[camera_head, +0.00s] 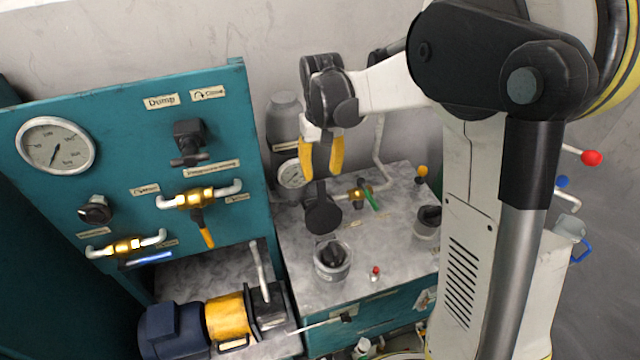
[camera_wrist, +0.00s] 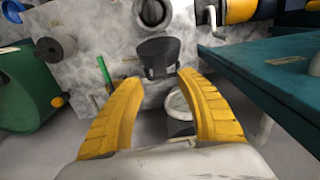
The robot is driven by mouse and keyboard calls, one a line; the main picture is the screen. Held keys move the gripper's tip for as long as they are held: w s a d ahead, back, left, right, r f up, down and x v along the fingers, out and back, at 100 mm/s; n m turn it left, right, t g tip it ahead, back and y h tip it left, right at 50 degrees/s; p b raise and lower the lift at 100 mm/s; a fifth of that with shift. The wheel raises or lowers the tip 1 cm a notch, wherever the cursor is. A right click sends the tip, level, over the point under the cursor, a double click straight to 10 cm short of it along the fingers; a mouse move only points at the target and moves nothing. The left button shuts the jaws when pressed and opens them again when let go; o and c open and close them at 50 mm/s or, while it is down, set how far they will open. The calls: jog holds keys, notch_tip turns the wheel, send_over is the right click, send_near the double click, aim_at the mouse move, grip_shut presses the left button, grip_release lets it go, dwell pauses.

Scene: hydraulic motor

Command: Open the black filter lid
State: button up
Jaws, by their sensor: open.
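The black filter lid (camera_head: 323,214) is a dark round disc with a narrower stem at its upper end. In the head view it appears tilted up, off the grey filter cup (camera_head: 332,270), whose top shows open with a dark inside. My gripper (camera_head: 321,173) points down just above the lid, its two yellow fingers spread. In the wrist view the lid (camera_wrist: 158,52) lies just beyond the fingertips (camera_wrist: 157,82), with its near end close to the gap between them. I cannot tell whether a finger touches it. The cup (camera_wrist: 153,14) shows behind the lid at the top edge.
A pressure gauge (camera_head: 292,175) and a grey cylinder (camera_head: 285,118) stand left of my gripper. A brass valve with a green handle (camera_head: 371,199) is to the right. Another dark-topped cup (camera_head: 428,221) stands farther right. A teal panel (camera_head: 130,130) bounds the left side.

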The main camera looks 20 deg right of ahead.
aim_at(321, 182)
notch_tip(321, 182, down, 6)
jog(key=shift+r+b, duration=0.15)
jog(key=shift+b, duration=0.2)
grip_shut()
